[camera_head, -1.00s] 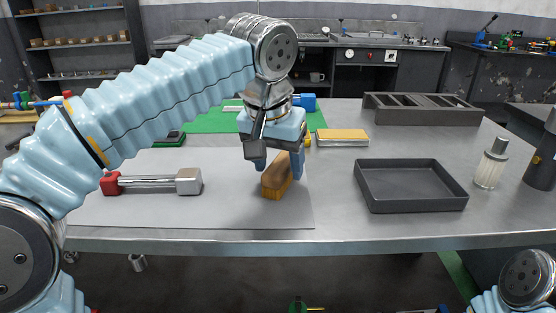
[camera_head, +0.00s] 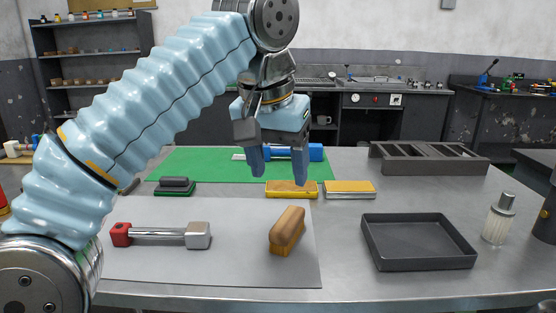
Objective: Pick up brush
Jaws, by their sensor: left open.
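My left gripper (camera_head: 279,174) is open and empty. It hangs above and behind the brush in the picture, fingers pointing down, clear of it. The brush is fully visible. My right gripper is not in view.
A hammer-like tool (camera_head: 165,233) lies left of the brush. An empty dark tray (camera_head: 419,242) and a glass bottle (camera_head: 497,218) stand to the right. Yellow blocks (camera_head: 350,188) and a green mat (camera_head: 215,163) lie behind. A slotted grey rack (camera_head: 430,160) is at the back right.

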